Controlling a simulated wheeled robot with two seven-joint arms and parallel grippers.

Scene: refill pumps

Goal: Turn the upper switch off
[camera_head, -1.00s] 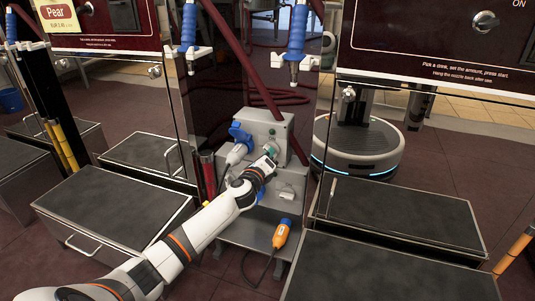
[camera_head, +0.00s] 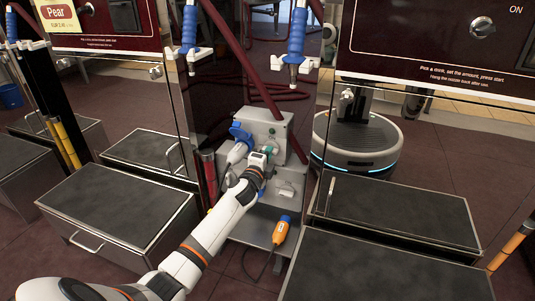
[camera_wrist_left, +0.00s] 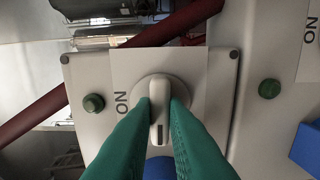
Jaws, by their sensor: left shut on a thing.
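A grey switch box (camera_head: 266,122) stands on the grey stand between the two pump cabinets. In the left wrist view, a grey rotary switch knob (camera_wrist_left: 160,112) sits on a pale round plate, with a sideways "ON" label (camera_wrist_left: 121,103) beside it. My left gripper (camera_head: 267,152) is at the box front. Its green fingers (camera_wrist_left: 160,108) are shut on the knob, one on each side, in the left wrist view. The knob's grip bar runs up and down in that view. In the head view the gripper hides the knob. My right gripper is not in view.
A blue plug (camera_head: 239,134) sits at the box's left side, close to my gripper. An orange connector (camera_head: 282,231) hangs below on a cable. Dark-topped low boxes (camera_head: 120,205) stand left and right. Blue nozzles (camera_head: 297,38) hang above. A green button (camera_wrist_left: 94,103) is near the knob.

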